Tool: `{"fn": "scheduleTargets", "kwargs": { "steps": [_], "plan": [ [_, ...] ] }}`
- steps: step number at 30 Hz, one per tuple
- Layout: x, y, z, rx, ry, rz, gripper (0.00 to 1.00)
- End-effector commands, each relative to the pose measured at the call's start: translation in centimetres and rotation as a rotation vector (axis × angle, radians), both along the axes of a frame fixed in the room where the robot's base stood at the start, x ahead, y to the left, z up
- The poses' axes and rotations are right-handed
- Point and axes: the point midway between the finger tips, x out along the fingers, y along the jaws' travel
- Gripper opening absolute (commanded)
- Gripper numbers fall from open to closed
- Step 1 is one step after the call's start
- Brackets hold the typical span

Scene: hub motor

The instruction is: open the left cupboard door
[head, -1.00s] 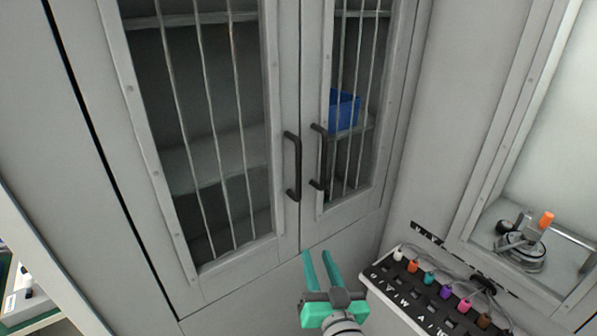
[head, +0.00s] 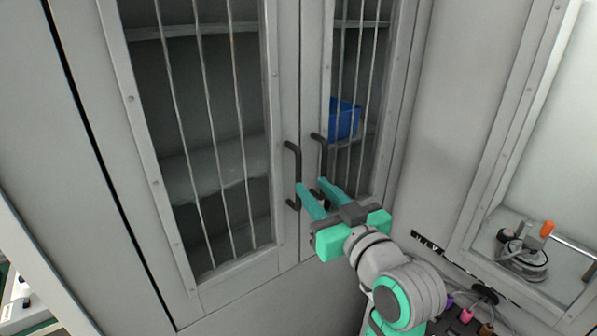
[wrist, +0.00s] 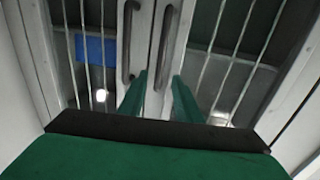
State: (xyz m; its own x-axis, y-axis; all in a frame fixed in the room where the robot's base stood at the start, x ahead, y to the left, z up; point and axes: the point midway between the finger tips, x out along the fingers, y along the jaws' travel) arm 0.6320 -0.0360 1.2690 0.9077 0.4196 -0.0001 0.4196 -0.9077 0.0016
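The left cupboard door (head: 287,228) is shut, a pale grey frame with a barred window. Its black vertical bar handle (head: 298,160) is near the door's right edge, and it also shows in the wrist view (wrist: 163,45). My gripper (head: 311,184) is open, its two green fingers pointing at the doors by the lower part of the handles. In the wrist view the lower end of the left door's handle appears between the fingertips (wrist: 159,75). I cannot tell whether a finger touches it. The gripper holds nothing.
The right door (head: 318,80) is shut too; its black handle (head: 322,150) stands close beside the left one. A blue box (head: 345,120) is behind its bars. A grey wall with a recess (head: 530,255) is at the right. Coloured plugs (head: 466,315) are below, partly behind my arm.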

Motion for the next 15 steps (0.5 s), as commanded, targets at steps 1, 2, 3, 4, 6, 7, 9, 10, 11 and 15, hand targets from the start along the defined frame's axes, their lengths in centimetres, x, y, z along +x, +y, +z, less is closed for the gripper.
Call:
{"fn": "scheduleTargets", "kwargs": {
  "steps": [1, 2, 3, 4, 6, 7, 9, 10, 11, 15],
  "plan": [
    [0.8, 0.5, -0.1, 0.000, 0.002, 0.002, 0.31],
    [1.3, 0.7, -0.1, 0.000, 0.002, 0.003, 0.31],
    [2.0, 1.0, 0.0, 0.000, 0.001, 0.003, 0.31],
    [2.5, 1.2, -0.1, 0.000, 0.002, 0.002, 0.31],
    [3.6, 1.8, 0.0, 0.000, 0.001, 0.002, 0.31],
    [4.1, 2.0, 0.0, 0.000, 0.001, 0.002, 0.31],
    [5.1, 2.4, 0.0, 0.000, 0.001, 0.002, 0.31],
    [5.5, 2.6, -0.1, 0.000, 0.001, 0.001, 0.31],
    [5.9, 2.8, -0.1, 0.000, 0.001, 0.001, 0.31],
    [7.1, 3.3, 0.0, 0.000, 0.000, 0.000, 0.31]
  ]
}}
